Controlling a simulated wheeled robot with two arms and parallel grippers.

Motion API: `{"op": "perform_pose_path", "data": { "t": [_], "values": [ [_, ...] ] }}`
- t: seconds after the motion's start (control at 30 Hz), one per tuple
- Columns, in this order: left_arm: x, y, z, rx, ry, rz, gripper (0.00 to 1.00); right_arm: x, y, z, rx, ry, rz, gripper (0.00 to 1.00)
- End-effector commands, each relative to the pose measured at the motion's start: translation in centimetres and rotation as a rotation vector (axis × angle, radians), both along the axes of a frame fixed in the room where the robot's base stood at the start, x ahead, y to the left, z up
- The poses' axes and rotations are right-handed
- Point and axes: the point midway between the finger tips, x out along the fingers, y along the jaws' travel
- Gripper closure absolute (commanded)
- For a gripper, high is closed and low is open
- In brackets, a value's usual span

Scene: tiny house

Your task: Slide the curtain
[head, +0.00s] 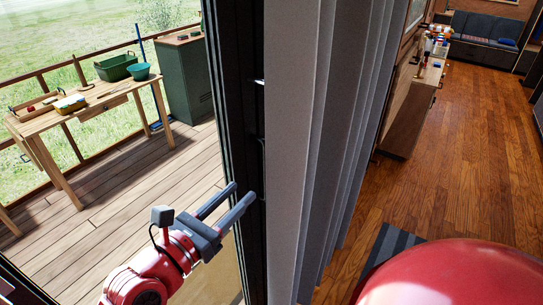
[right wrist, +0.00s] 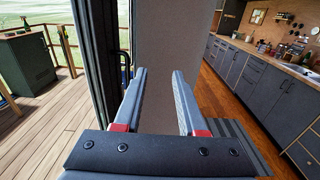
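The grey curtain (head: 299,130) hangs in vertical folds, bunched at the inner side of the dark door frame (head: 236,110). In the right wrist view the curtain (right wrist: 172,38) shows as a pale flat panel ahead of the fingers. My right gripper (head: 239,191) is open and empty, its two fingers apart and pointing toward the door frame and the curtain's near edge. In the right wrist view the gripper (right wrist: 159,73) has the curtain beyond its fingertips; I cannot tell whether they touch it. My left gripper is not in view.
Left of the frame is a deck with a wooden table (head: 92,98) and a green cabinet (head: 186,78). Right of the curtain is open wooden floor (head: 460,150) with a sideboard (head: 412,110). The right wrist view shows kitchen counters (right wrist: 270,75) and a striped mat (right wrist: 232,137).

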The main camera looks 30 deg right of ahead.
Motion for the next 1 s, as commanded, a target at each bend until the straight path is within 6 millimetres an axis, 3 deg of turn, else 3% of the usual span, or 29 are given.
{"op": "perform_pose_path", "data": {
  "t": [0.03, 0.3, 0.5, 0.93, 1.0],
  "values": [
    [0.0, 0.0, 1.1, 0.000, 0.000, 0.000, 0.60, 0.3, -1.3, 0.5, -0.003, 0.001, -0.007, 0.60],
    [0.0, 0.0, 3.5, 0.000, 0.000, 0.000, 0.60, 2.8, -7.2, 0.5, -0.006, 0.003, -0.007, 0.60],
    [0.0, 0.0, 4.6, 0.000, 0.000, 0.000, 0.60, 4.0, -10.0, 0.4, -0.006, 0.003, -0.004, 0.60],
    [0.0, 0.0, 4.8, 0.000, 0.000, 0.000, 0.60, 4.6, -11.2, 0.0, -0.003, 0.002, 0.000, 0.60],
    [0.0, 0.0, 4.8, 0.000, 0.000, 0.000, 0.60, 4.6, -11.2, 0.0, -0.003, 0.002, 0.000, 0.69]
  ]
}}
